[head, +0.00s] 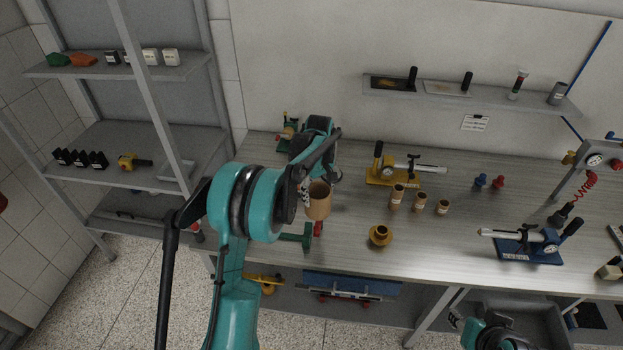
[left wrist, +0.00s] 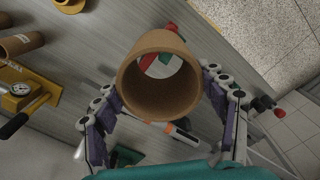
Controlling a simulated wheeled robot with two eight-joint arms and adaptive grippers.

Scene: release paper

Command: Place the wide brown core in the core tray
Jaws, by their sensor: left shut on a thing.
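The wide brown core (head: 318,203) is an open tube, held above the left part of the bench. My left gripper (head: 306,190) is shut on it. In the left wrist view the core (left wrist: 160,98) sits between the two fingers, its open end facing the camera. Red, green and white parts show through its bore. I cannot make out which thing is the core tray. Part of my right arm shows at the bottom of the head view; its gripper (head: 457,320) is too unclear to read.
Several smaller brown cores (head: 420,202) stand on the bench (head: 340,265). A yellow flanged piece (head: 380,236), a yellow gauge tool (head: 392,175) and a blue gauge tool (head: 527,247) are nearby. A green stand (head: 296,238) is close beneath the held core. Bare bench lies between these.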

